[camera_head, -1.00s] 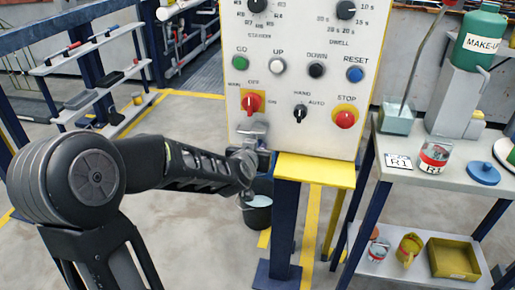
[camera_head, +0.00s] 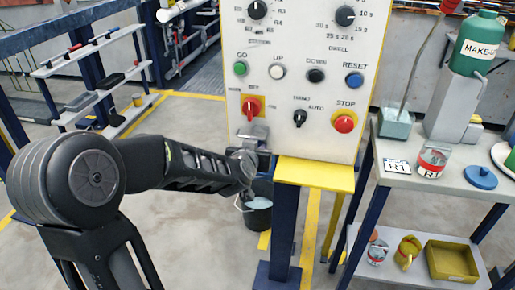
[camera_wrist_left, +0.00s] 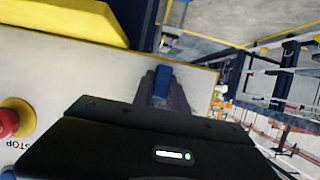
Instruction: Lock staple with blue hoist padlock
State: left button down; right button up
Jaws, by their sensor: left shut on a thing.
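My left gripper (camera_head: 250,152) is at the lower left of the white control panel, just below the red main switch (camera_head: 250,106). In the left wrist view, its dark fingers (camera_wrist_left: 163,88) are shut on a small blue block-like thing, which looks like the blue padlock (camera_wrist_left: 162,80). Most of the padlock is hidden by the fingers, and its shackle cannot be made out. In the head view the gripper covers it. I cannot make out the staple clearly. My right gripper is not in view.
The control panel (camera_head: 290,30) carries buttons and knobs, with a red stop button (camera_head: 344,122) at right. A yellow ledge (camera_head: 315,174) juts out below it. A bucket (camera_head: 258,215) stands behind my gripper. A side table (camera_head: 440,182) with cans and bottles is at right.

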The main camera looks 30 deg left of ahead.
pick_arm(q)
jog(key=shift+r, duration=0.3)
jog(key=shift+f, duration=0.35)
jog(key=c, duration=1.3)
grip_release()
jog(key=shift+o, duration=0.2)
jog(key=shift+f, duration=0.1)
jog(key=p+v, duration=0.1)
jog(key=v, duration=0.6)
jog(key=shift+s, duration=0.35)
